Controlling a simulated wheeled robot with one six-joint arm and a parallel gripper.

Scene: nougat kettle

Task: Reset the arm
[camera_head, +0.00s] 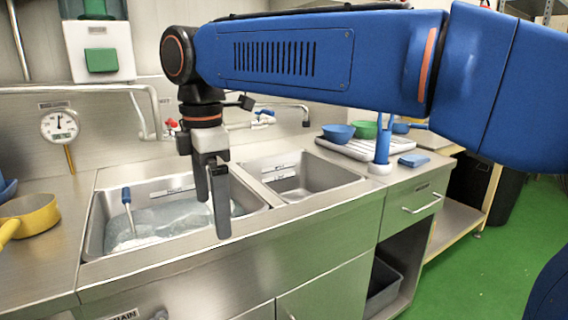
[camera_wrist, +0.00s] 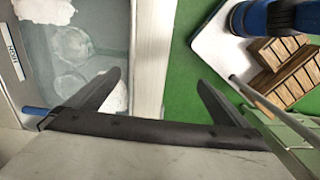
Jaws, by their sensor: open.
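My gripper (camera_head: 212,216) hangs from my blue arm, pointing down above the front rim of the left sink basin (camera_head: 92,230). Its two dark fingers are apart with nothing between them. In the wrist view the fingers (camera_wrist: 160,78) spread open over the pale counter edge, with the water-filled basin on the left and green floor on the right. My arm stretches across the upper part of the head view and hides part of the wall and counter behind it.
The left basin holds cloudy water and a blue-handled tool (camera_head: 127,198). The right basin (camera_head: 300,187) looks empty. A yellow pan (camera_head: 30,216) sits at left. Blue (camera_head: 338,133) and green bowls (camera_head: 364,130) stand on a drying rack at right. Green floor (camera_head: 490,265) is clear at right.

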